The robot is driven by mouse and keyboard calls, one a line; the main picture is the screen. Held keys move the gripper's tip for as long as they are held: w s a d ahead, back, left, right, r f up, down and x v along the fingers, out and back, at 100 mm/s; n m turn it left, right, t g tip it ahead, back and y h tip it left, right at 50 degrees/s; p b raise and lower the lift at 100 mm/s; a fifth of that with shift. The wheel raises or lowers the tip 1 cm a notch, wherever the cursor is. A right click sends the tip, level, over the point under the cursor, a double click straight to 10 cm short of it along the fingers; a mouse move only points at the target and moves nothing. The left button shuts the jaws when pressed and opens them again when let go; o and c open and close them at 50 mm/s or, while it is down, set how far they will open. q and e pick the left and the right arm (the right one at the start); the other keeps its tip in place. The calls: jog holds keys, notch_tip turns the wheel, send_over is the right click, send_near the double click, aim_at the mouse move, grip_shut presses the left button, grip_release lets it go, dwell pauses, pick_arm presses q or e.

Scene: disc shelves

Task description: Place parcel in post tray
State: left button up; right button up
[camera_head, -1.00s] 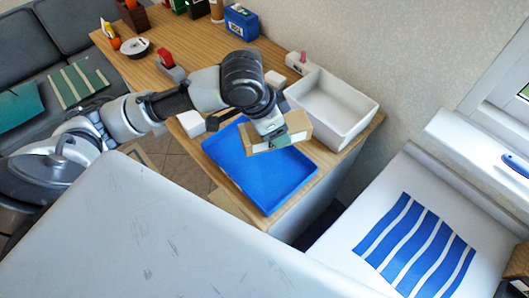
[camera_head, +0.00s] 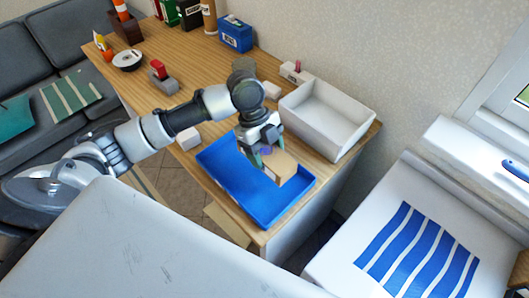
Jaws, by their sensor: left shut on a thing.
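The parcel (camera_head: 281,168) is a small tan cardboard box. My left gripper (camera_head: 262,153) reaches in from the left and is shut on the parcel at its left end. The parcel is over the right part of the blue post tray (camera_head: 228,184), within its outline. I cannot tell whether the parcel touches the tray floor. The tray is shallow, with low walls, and lies on the wooden desk near its front edge. My right gripper is not in view.
A white open bin (camera_head: 328,118) stands behind the tray to the right. A white block (camera_head: 188,138) sits at the tray's left corner. A tape dispenser (camera_head: 161,77), a blue box (camera_head: 235,34) and several other items stand further back. A striped chair (camera_head: 415,250) is at right.

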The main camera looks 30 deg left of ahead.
pick_arm(q)
jog(key=w, duration=0.1)
jog(key=w+a+f, duration=0.1)
jog(key=w+f, duration=0.1)
jog(key=shift+w+a+f, duration=0.25)
jog(key=shift+w+a, duration=0.1)
notch_tip(320, 180, down, 4)
jog(key=shift+r+p, duration=0.15)
jog(key=shift+p, duration=0.25)
jog(key=shift+f, duration=0.25)
jog(key=o, duration=0.7)
